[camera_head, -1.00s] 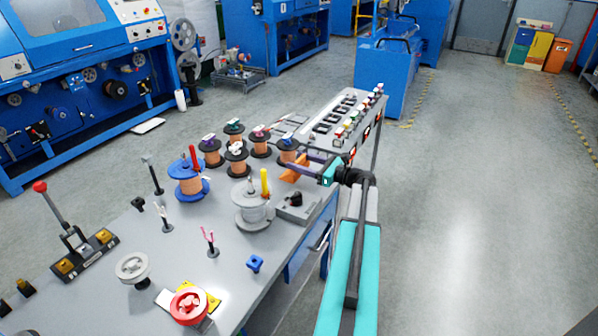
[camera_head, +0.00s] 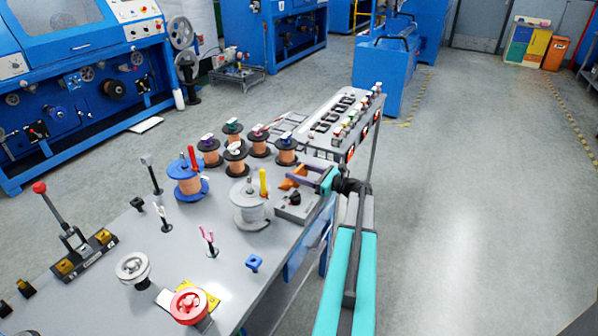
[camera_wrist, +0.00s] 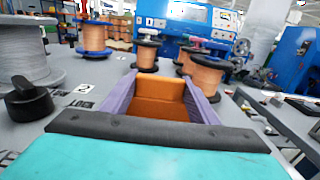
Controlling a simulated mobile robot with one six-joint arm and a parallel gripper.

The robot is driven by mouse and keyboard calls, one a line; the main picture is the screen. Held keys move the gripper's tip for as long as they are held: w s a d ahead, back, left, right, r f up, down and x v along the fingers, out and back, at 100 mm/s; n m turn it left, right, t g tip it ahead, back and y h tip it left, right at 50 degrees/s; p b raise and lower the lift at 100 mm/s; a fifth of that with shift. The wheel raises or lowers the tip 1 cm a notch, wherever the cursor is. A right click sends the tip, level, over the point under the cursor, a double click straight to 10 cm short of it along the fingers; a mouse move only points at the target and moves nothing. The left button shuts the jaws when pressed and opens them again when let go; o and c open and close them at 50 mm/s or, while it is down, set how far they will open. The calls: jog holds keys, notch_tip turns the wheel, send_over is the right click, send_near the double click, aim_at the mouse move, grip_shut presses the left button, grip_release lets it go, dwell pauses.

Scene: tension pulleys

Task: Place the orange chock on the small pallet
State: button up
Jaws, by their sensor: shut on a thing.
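The orange chock (camera_head: 288,184) is between the purple fingers of my gripper (camera_head: 294,176), over the right edge of the grey bench, just behind the grey block with a black knob. In the wrist view the orange chock (camera_wrist: 160,96) fills the space between both purple fingers of my gripper (camera_wrist: 160,80), which is shut on it. Whether its underside touches the bench is hidden. I cannot pick out the small pallet with certainty; a grey slatted piece (camera_head: 287,122) lies beyond the spools.
Several copper spools (camera_head: 235,158) stand left of my gripper. A grey spool (camera_head: 249,206) with a yellow-handled tool and the knob block (camera_head: 295,206) are close in front. A long grey rack (camera_head: 335,122) with coloured pieces stands behind. Open floor lies right.

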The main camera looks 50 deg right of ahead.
jog(key=shift+f, duration=0.1)
dwell(0.3)
jog(key=o, duration=1.3)
jog(key=b+v, duration=0.2)
jog(key=v, duration=1)
jog(key=shift+o, duration=0.7)
